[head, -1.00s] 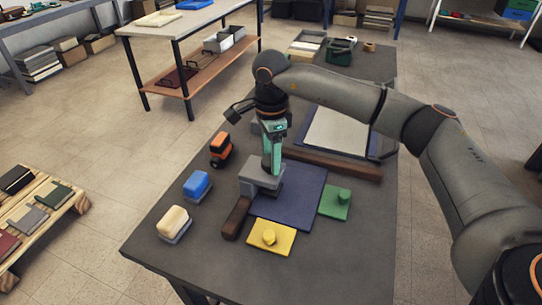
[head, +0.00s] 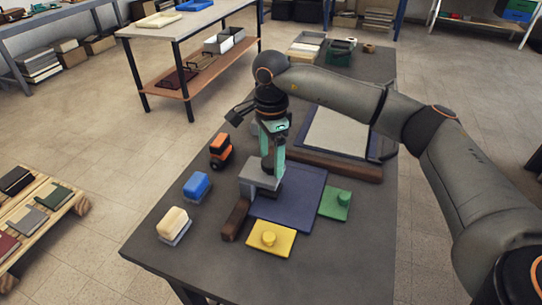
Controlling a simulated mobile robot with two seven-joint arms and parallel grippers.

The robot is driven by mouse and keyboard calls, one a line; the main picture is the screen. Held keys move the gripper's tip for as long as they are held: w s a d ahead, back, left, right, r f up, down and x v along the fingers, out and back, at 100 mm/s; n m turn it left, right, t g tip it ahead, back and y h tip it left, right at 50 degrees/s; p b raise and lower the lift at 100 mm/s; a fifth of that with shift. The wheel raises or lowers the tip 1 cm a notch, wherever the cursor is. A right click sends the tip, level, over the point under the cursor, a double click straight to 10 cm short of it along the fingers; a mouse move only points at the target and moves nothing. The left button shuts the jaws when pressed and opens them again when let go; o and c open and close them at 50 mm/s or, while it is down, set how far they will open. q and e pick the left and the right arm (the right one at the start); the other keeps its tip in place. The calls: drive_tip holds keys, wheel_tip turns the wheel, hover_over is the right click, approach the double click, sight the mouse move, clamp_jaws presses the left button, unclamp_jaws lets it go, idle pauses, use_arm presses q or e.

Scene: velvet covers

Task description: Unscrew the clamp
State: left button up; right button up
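The clamp (head: 259,182) is a grey block over the left edge of a dark blue cover (head: 300,205) on the grey table. A dark round part, seemingly its knob, stands on top. My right gripper (head: 272,162) points down over the clamp, its teal fingers on either side of the dark part. A gap shows between the fingers, with the dark part in it. I cannot tell whether they press on it. My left gripper is not in view.
On the table (head: 215,262) stand an orange toy tractor (head: 220,150), a blue brush (head: 197,185), a cream brush (head: 173,225), a dark brown block (head: 236,218), a yellow knobbed plate (head: 272,241) and a green one (head: 335,204). A brown bar (head: 335,167) lies behind the cover.

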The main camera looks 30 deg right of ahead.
sight(271, 162)
drive_tip(key=shift+o, duration=0.2)
wheel_tip(271, 162, up, 12)
drive_tip(key=shift+r, duration=0.2)
idle(0.3)
idle(0.5)
